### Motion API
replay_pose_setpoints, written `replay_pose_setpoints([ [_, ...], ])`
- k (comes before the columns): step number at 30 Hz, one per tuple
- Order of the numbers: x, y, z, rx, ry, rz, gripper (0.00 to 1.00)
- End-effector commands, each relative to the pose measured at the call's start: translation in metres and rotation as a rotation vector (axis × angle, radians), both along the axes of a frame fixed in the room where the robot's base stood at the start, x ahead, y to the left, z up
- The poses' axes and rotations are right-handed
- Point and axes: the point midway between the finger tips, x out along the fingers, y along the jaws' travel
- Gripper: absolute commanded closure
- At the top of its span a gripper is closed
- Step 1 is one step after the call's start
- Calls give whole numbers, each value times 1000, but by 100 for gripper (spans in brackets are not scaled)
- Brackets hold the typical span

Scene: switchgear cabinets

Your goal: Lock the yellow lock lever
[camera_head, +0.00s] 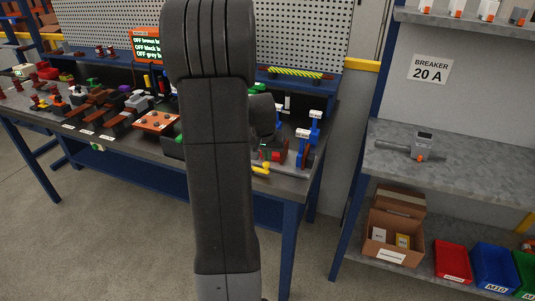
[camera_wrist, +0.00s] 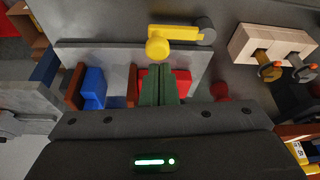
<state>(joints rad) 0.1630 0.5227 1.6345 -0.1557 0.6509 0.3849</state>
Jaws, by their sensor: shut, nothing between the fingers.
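The yellow lock lever (camera_wrist: 182,34) shows in the wrist view at the top centre. Its round yellow knob is at the left end, and a dark grey pivot is at the right end. It lies roughly sideways on a grey surface. My gripper (camera_wrist: 159,70) is shut and empty, its narrow fingers just below the knob in the picture. I cannot tell whether the fingertips touch it. In the head view the yellow lever (camera_head: 261,169) shows at the bench's front edge, right of my arm.
The workbench (camera_head: 290,184) holds several other devices. A grey shelf (camera_head: 460,165) stands at the right, with open floor in front.

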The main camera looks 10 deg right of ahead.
Motion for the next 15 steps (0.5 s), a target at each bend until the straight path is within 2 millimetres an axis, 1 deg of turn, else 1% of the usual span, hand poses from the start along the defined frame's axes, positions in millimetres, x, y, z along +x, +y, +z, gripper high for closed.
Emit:
replay_pose_setpoints([
  [15, -4, 2, -1, 0, 0, -81, 100],
])
